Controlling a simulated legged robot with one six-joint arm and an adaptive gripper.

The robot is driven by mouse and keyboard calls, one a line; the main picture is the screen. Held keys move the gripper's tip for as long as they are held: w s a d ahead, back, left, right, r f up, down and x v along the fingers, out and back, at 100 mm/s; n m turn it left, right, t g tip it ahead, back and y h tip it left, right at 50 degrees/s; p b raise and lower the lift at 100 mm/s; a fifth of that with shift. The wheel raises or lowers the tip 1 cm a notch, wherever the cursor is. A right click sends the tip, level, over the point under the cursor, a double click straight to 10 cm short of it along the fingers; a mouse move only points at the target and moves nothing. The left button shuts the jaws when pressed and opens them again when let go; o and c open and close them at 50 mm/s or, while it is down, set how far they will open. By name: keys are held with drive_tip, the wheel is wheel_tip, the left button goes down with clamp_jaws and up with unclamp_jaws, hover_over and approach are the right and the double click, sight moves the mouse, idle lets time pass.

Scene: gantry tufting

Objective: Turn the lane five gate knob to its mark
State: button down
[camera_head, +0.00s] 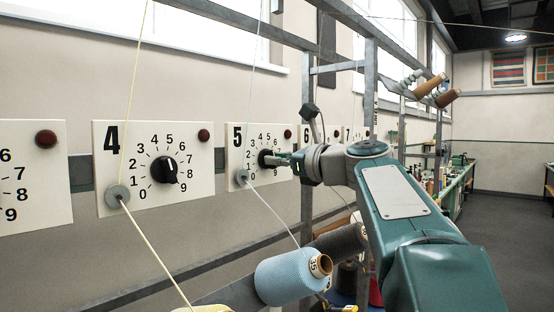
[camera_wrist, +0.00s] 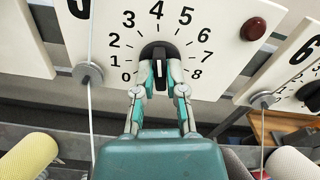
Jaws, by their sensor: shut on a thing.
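The lane five panel (camera_head: 236,135) is a white plate with a large 5, a ring of digits and a dark red round button (camera_head: 287,134). Its black gate knob (camera_head: 265,155) is partly hidden by my gripper (camera_head: 279,160) in the head view. In the wrist view, my gripper (camera_wrist: 160,64) is shut on the black knob (camera_wrist: 159,48), one finger on each side. The knob's narrow grip shows between the fingers, pointing down in the picture, away from the digits 3 and 4. I cannot make out a separate target mark.
The lane four panel (camera_head: 107,190) stands to the left, its yarn running through a grey round guide (camera_head: 117,195). The lane six panel (camera_head: 306,132) is to the right, near a metal frame post (camera_head: 370,90). A light blue yarn cone (camera_head: 285,280) sits below.

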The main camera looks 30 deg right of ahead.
drive_tip(key=shift+n, duration=0.4)
drive_tip(key=n, duration=1.5)
drive_tip(key=f+n, duration=0.1)
drive_tip(key=n, duration=0.7)
drive_tip(key=shift+f, duration=0.1)
idle(0.4)
drive_tip(key=c, duration=0.7)
unclamp_jaws()
drive_tip(key=shift+a, duration=0.1)
